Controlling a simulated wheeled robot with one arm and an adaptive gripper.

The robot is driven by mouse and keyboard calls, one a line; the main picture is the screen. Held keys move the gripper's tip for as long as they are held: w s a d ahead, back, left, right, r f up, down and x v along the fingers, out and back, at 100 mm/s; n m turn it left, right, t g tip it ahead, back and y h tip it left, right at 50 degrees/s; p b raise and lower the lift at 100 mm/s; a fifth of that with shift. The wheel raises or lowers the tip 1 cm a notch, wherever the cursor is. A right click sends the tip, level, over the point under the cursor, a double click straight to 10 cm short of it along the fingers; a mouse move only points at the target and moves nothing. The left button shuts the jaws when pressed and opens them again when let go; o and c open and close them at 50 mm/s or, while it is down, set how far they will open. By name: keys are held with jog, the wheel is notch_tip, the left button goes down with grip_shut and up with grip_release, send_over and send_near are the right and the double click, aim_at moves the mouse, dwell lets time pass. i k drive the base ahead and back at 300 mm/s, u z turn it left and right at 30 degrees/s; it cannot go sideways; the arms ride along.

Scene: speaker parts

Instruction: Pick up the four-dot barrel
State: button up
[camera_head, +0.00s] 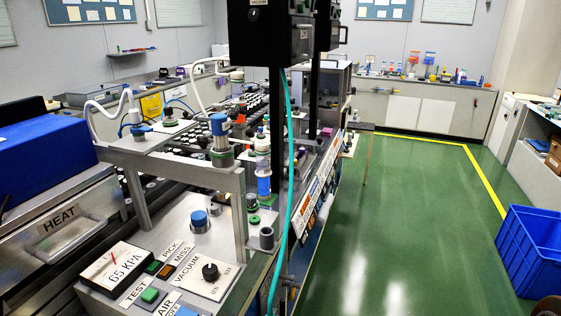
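I cannot pick out a barrel with four dots; no dot marks are readable at this size. Several small cylindrical parts show on the bench at the left. A blue-topped cylinder (220,126) stands upright on the raised metal bracket (186,160). A stack of banded cylinders (263,160) stands to its right, with a blue cylinder (264,187) below it. My gripper is not in view.
The bench carries a gauge (117,268) reading 65 KPA and a vacuum dial (209,272). A teal hose (288,190) hangs from a black box (270,35). A blue crate (532,250) stands at the right. The green floor (420,220) between is clear.

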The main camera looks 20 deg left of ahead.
aim_at(263, 172)
jog(key=i, duration=2.4)
jog(key=u, duration=4.55)
